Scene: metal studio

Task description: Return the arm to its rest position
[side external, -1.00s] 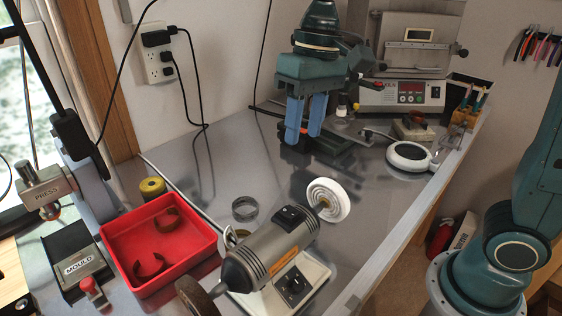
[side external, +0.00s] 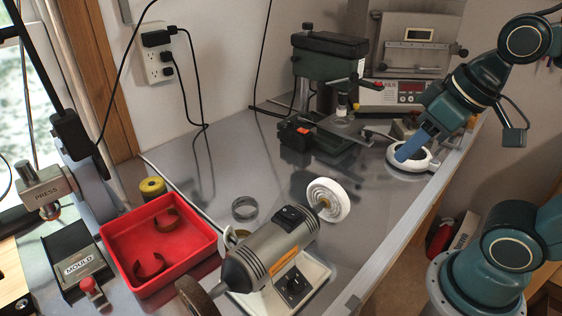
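My gripper (side external: 408,152) is at the right of the bench in the side external view, in front of a white ring-shaped device. Its blue fingers point down and to the left. They overlap each other from this angle, so I cannot tell whether they are apart or together. No held object is visible at the tips. My arm is folded back toward my base at the right.
A bench drill (side external: 330,80) stands at the back, with a kiln (side external: 418,50) beside it. The white ring-shaped device (side external: 428,164) is near the bench's right edge. A polishing motor (side external: 275,245), a grey ring (side external: 245,208) and a red tray (side external: 205,238) with curved brown pieces are nearer the front.

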